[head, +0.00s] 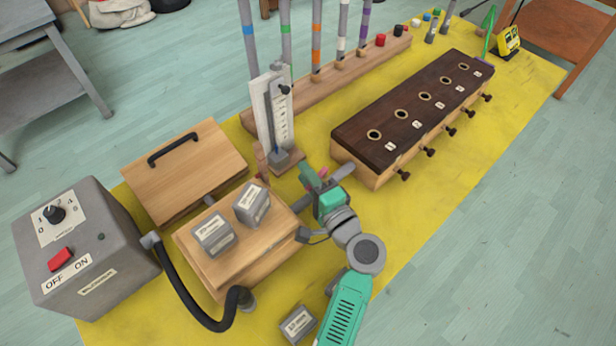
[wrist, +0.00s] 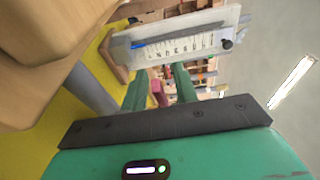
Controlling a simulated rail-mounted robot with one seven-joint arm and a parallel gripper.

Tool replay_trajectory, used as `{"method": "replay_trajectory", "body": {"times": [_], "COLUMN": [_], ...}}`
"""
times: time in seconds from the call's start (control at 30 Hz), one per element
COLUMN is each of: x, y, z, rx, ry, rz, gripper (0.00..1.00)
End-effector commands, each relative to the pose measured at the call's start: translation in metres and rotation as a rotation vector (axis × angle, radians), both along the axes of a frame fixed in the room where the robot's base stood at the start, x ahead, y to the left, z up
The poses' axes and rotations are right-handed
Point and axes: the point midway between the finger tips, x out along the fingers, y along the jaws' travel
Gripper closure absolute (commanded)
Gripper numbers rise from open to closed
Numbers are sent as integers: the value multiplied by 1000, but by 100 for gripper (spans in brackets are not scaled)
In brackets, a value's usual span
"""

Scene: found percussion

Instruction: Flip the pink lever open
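A small pink lever (wrist: 159,92) shows between my gripper's fingers in the wrist view; I cannot tell whether they touch it. In the head view a small pink patch (head: 323,172) shows beside my fingers, partly hidden by them. My gripper (head: 314,174) is low over the yellow mat, between the wooden box with grey blocks and the dark-topped wooden box. Its two green fingers (wrist: 158,88) stand apart with a gap between them, so it is open. The lever's mount is hidden.
The upright white gauge (head: 272,112) stands just behind my gripper. A wooden bellows box (head: 240,262) bearing grey blocks is to the left. A dark-topped box (head: 415,108) with knobs is to the right. A grey switch box (head: 85,250) stands far left. The mat's right front is clear.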

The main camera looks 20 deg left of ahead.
Motion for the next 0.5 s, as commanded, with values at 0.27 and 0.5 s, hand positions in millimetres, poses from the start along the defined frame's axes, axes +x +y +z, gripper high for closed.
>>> {"method": "replay_trajectory", "body": {"times": [0.27,0.5], "x": [0,2], "y": [0,5], "z": [0,3], "rx": [0,0], "ry": [0,1], "rz": [0,-108], "gripper": [100,100]}}
